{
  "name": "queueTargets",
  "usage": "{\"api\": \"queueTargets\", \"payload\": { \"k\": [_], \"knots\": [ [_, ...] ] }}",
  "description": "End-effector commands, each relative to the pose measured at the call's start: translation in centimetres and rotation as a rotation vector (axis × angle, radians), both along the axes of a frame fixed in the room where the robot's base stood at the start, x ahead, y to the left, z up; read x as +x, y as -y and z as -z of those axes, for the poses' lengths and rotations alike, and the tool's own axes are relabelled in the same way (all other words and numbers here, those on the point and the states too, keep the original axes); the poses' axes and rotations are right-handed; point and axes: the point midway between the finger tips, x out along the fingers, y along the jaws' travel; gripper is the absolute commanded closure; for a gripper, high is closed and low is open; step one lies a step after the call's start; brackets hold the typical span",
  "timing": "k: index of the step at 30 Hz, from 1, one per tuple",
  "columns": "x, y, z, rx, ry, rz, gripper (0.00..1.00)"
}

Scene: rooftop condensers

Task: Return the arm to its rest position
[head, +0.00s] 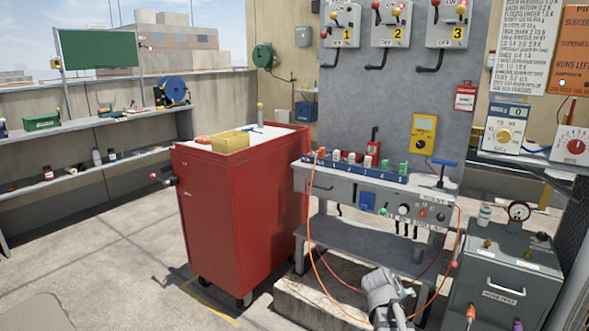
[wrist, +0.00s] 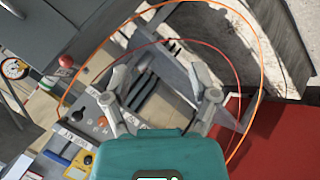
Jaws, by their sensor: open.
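My arm's end shows at the bottom of the head view, in front of the grey workbench (head: 345,185). In the wrist view my gripper (wrist: 160,75) has its two grey fingers spread apart with nothing between them. The bench front with its knobs and the orange cable (wrist: 262,60) show beyond the fingers. I cannot tell how far the fingers are from the cable. In the head view the fingertips are small and partly hidden.
A red tool cabinet (head: 235,215) stands left of the bench. A grey cabinet (head: 505,290) with a gauge stands at the right. Orange cable (head: 313,235) hangs in front of the bench. Open concrete floor (head: 100,235) lies at the left.

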Motion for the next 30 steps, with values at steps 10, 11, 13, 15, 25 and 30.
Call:
{"api": "queueTargets", "payload": {
  "k": [10, 11, 13, 15, 25, 30],
  "knots": [
    [-8.8, -8.5, 4.4, 0.401, -0.239, 0.083, 0.24],
    [-9.4, -9.1, 4.5, 0.425, -0.256, 0.086, 0.24],
    [-10.5, -10.3, 4.8, 0.474, -0.291, 0.088, 0.24],
    [-11.5, -11.3, 5.0, 0.515, -0.323, 0.089, 0.24],
    [-14.9, -14.9, 4.5, 0.661, -0.442, 0.086, 0.24],
    [-14.8, -14.9, 3.1, 0.658, -0.44, 0.086, 0.24]
  ]
}}
